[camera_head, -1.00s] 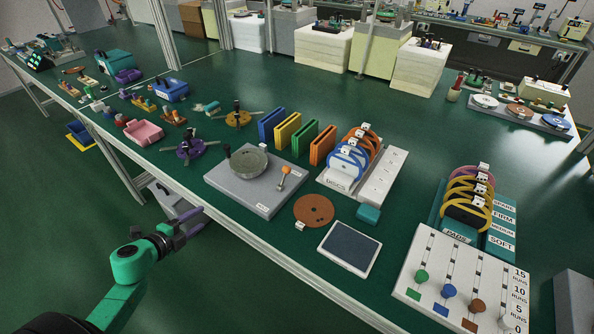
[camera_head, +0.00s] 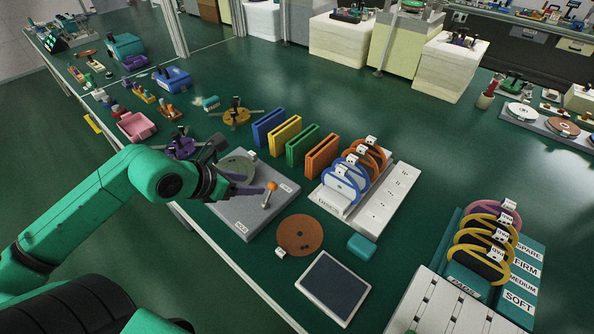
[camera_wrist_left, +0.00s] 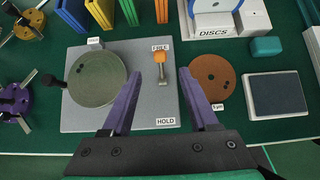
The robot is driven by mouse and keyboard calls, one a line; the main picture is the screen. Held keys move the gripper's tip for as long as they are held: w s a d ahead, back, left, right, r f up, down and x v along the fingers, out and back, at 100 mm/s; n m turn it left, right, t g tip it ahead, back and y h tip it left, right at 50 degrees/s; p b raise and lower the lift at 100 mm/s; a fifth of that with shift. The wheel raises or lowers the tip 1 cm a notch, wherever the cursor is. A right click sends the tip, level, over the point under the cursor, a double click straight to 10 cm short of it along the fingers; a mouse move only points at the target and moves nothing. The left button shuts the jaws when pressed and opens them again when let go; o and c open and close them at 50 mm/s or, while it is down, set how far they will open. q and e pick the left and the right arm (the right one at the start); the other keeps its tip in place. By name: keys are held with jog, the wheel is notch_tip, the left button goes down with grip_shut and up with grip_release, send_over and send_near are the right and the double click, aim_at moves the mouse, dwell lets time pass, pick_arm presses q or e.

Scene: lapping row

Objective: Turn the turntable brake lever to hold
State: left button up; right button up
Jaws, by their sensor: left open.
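The turntable is a round grey-green disc (camera_head: 238,160) on a grey base plate (camera_head: 285,197), partly hidden by my arm in the head view. The disc (camera_wrist_left: 97,82) shows whole in the left wrist view, with a black knob at its left. The brake lever (camera_head: 271,187) has an orange knob. In the wrist view the lever (camera_wrist_left: 160,60) points up, its knob beside the FREE label; the HOLD label (camera_wrist_left: 166,121) is lower on the plate. My left gripper (camera_head: 252,183) is open over the plate, its purple fingers (camera_wrist_left: 160,76) to either side of the lever's line. My right gripper is out of view.
A brown disc (camera_head: 299,235) and a dark-topped pad (camera_head: 334,288) lie right of the plate. Colored upright slabs (camera_head: 303,145) and a disc rack (camera_head: 385,198) stand behind. A teal block (camera_head: 361,247) sits nearby.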

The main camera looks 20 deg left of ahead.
aim_at(271, 184)
pick_arm(q)
jog(key=b+x, duration=0.2)
jog(key=x, duration=0.5)
jog(key=shift+w+f, duration=0.2)
jog(key=shift+w, duration=0.05)
jog(key=shift+w+d+f+b, duration=0.15)
jog(key=shift+w+f+b, duration=0.1)
jog(key=shift+b, duration=0.05)
jog(key=x, duration=0.5)
jog(key=shift+w+d+f, duration=0.2)
jog(key=shift+f, duration=0.05)
jog(key=shift+c, duration=1.2)
grip_shut()
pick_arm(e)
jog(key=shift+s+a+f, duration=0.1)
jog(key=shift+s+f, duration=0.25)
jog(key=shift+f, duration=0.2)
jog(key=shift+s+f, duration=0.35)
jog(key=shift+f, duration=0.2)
